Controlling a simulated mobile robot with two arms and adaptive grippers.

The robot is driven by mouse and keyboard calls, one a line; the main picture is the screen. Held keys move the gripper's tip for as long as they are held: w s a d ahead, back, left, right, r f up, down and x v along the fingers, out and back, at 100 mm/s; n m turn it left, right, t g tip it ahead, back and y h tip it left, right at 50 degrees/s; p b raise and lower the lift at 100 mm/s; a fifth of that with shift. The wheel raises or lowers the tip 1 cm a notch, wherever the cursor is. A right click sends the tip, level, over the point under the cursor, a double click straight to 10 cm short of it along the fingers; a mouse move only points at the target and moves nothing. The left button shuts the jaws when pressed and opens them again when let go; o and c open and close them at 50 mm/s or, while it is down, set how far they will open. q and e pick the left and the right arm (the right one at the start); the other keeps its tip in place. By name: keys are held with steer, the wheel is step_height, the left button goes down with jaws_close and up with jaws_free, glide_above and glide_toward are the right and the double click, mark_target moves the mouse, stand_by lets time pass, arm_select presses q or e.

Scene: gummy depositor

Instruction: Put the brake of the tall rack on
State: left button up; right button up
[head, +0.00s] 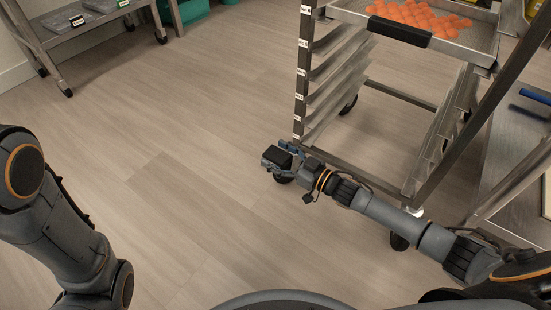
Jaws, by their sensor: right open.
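The tall rack (301,75) stands at the right on casters, a metal frame with labelled shelf ledges. Its near left caster (284,179) is dark and mostly hidden behind my right gripper. My right gripper (276,158) is open and low, at the foot of the rack's near left post, over or against that caster. The brake lever cannot be made out there, and I cannot tell whether the gripper touches it. Another caster (399,242) shows under the near right post, partly behind my right arm. Of my left arm only links show at the left; its gripper is out of view.
A tray (480,52) with orange gummies is at the top of the rack. A wheeled cart (88,25) is at the far left. The floor (170,130) between is clear.

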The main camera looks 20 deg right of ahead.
steer(key=shift+w+a, duration=0.25)
jaws_close()
steer(key=shift+f, duration=0.15)
steer(key=shift+s+a+f+n, duration=0.1)
steer(key=shift+f+n, duration=0.5)
steer(key=shift+n, duration=0.2)
steer(key=shift+s+a+f+n, duration=0.1)
steer(key=shift+a+f+n, duration=0.05)
steer(key=shift+f+n, duration=0.55)
steer(key=shift+s+a+f+n, duration=0.1)
steer(key=shift+f+n, duration=0.4)
steer(key=shift+n, duration=0.4)
jaws_free()
